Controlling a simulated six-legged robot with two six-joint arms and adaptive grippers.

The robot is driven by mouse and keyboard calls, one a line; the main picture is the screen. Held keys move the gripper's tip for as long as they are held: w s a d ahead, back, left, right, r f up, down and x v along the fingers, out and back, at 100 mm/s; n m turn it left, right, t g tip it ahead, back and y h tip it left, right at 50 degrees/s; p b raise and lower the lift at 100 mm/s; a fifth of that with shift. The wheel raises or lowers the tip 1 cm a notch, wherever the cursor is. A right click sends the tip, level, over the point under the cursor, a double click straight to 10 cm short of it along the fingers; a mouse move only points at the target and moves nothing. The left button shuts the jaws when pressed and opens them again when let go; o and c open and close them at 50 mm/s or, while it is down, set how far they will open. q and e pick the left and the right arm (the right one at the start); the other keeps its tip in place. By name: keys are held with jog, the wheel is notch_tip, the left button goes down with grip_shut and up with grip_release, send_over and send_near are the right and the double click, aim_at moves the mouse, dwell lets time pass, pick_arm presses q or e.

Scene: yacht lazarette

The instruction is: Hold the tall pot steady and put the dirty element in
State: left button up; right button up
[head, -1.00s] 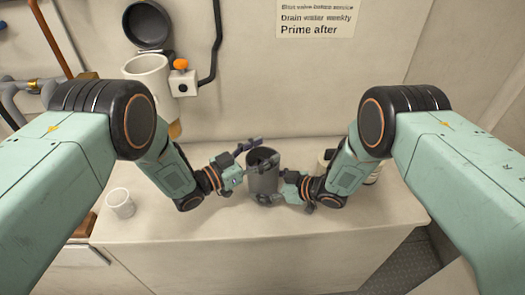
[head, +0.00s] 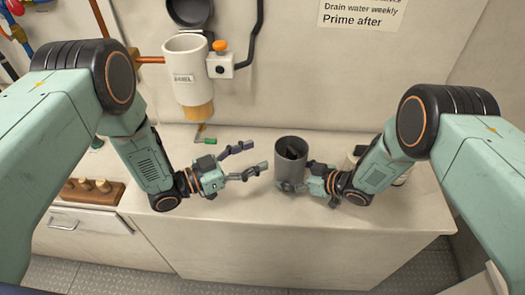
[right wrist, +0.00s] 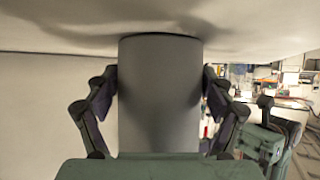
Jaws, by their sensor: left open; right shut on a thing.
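The tall grey pot (head: 290,178) stands upright on the pale counter, right of the picture's middle. A dark thing, probably the dirty element (head: 291,154), shows inside its mouth; its lower part is hidden by the wall. My right gripper (head: 301,176) is shut on the pot from the right. In the right wrist view the pot (right wrist: 160,95) fills the space between its two fingers. My left gripper (head: 258,157) is open and empty, its fingers pointing right, a short gap left of the pot.
A white filter housing (head: 187,75) with an amber bottom hangs on the wall, beside an orange-knobbed valve (head: 220,60). A small green-ended item (head: 210,141) lies below. A wooden block with pegs (head: 92,192) is at left. A pale container (head: 353,158) is partly behind my right arm.

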jog(key=shift+s, duration=0.1)
dwell(0.3)
jog(key=o, duration=0.9)
jog(key=v, duration=1.2)
